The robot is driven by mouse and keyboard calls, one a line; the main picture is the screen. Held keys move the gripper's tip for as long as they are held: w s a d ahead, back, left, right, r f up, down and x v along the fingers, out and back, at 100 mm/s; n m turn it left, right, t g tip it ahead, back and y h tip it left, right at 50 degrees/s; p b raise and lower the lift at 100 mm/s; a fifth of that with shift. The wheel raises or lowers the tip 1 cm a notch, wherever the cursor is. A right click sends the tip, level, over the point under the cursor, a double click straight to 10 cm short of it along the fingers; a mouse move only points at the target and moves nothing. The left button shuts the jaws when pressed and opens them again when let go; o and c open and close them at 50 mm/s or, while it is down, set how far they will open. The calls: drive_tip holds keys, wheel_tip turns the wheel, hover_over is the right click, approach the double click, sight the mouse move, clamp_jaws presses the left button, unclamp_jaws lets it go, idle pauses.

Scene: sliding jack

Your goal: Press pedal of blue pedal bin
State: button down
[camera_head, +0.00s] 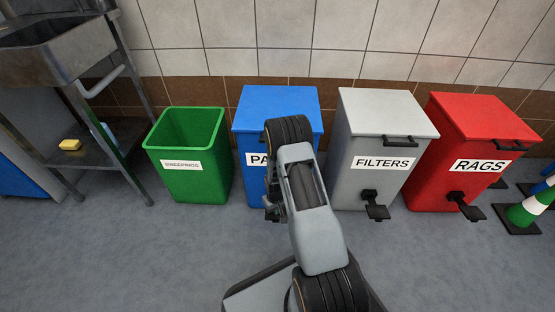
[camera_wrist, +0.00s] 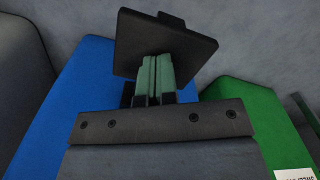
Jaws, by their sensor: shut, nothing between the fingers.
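The blue pedal bin (camera_head: 277,100) stands against the wall with its lid down, its front and label partly covered by my arm in the head view. It also shows in the wrist view (camera_wrist: 78,82). Its black pedal plate (camera_wrist: 185,45) fills the top middle of the wrist view. My gripper (camera_wrist: 157,60) is shut and empty, with its pale green fingertips overlapping the pedal plate in that view. I cannot tell whether they touch it. In the head view the fingers and pedal are mostly hidden by my arm.
A green open bin (camera_head: 188,176) stands close left of the blue one. A grey FILTERS bin (camera_head: 385,112) and a red RAGS bin (camera_head: 480,120) stand to the right, each with a front pedal. A metal sink stand (camera_head: 60,50) is far left. Floor in front is clear.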

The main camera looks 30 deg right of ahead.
drive_tip(key=shift+s+f+b, duration=0.15)
drive_tip(key=shift+f+b, duration=0.7)
drive_tip(key=shift+f, duration=0.3)
drive_tip(key=shift+w+d+r+p, duration=0.1)
drive_tip(key=shift+w+r+p, duration=0.05)
drive_tip(key=shift+r+p, duration=0.7)
drive_tip(key=shift+w+d+r+p, duration=0.15)
drive_tip(key=shift+r+p, duration=0.35)
drive_tip(key=shift+r, duration=0.65)
drive_tip(key=shift+w+a+r+p, duration=0.1)
drive_tip(key=shift+w+r+p, duration=0.1)
drive_tip(key=shift+r+p, duration=0.65)
drive_tip(key=shift+r, duration=0.15)
drive_tip(key=shift+r, duration=0.1)
wheel_tip(320, 180, up, 7)
drive_tip(key=p, duration=0.5)
